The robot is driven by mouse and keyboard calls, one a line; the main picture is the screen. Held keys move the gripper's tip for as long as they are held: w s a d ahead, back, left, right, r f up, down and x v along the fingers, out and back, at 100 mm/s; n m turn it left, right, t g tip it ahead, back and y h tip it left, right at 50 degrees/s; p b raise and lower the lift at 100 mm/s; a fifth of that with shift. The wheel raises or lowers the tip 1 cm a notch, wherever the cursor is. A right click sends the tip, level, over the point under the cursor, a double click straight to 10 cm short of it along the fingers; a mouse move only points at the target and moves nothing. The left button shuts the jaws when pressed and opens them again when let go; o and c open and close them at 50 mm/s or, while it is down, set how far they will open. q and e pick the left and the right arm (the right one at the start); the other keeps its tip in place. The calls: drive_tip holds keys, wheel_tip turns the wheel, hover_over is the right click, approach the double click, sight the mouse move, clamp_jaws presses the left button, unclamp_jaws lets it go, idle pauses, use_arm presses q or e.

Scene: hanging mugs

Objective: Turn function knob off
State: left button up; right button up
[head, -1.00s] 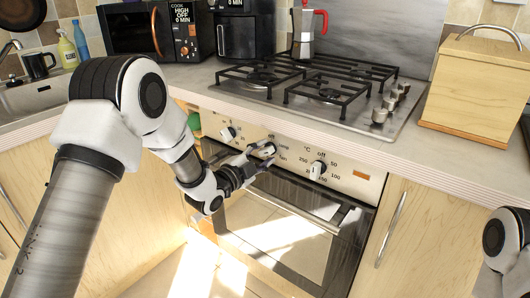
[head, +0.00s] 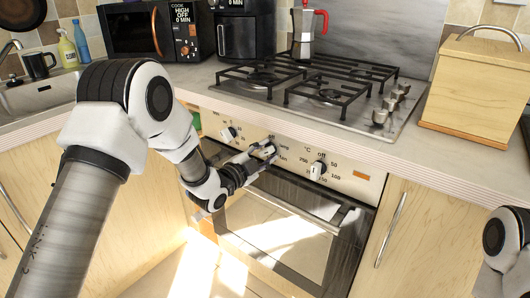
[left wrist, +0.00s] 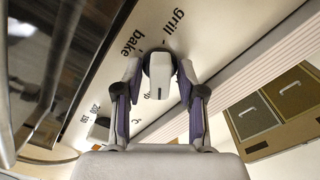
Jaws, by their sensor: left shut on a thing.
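The function knob (head: 269,151) is the middle knob on the oven's front panel. Its grip is pale with a dark line and shows between my fingers in the left wrist view (left wrist: 160,75). The printed words "grill" and "bake" show beside it. My left gripper (head: 264,154) reaches the panel from the left and is shut on the knob, one finger on each side. The left wrist view shows the gripper's purple-padded fingers (left wrist: 160,92) around it. The fingers partly cover the knob in the head view. My right gripper is out of view.
A left knob (head: 228,133) and a temperature knob (head: 317,170) flank the function knob. The oven door handle (head: 290,208) runs below the panel. The hob (head: 395,128) and counter edge lie above. A wooden box (head: 475,85) stands at right.

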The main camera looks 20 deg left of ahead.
use_arm(q)
drive_tip(key=n+p, duration=0.2)
drive_tip(key=n, duration=0.3)
drive_tip(key=shift+n, duration=0.4)
drive_tip(key=n+p, duration=0.1)
drive_tip(key=n, duration=0.4)
idle(0.4)
drive_tip(key=o, duration=0.8)
drive_tip(key=v, duration=1.2)
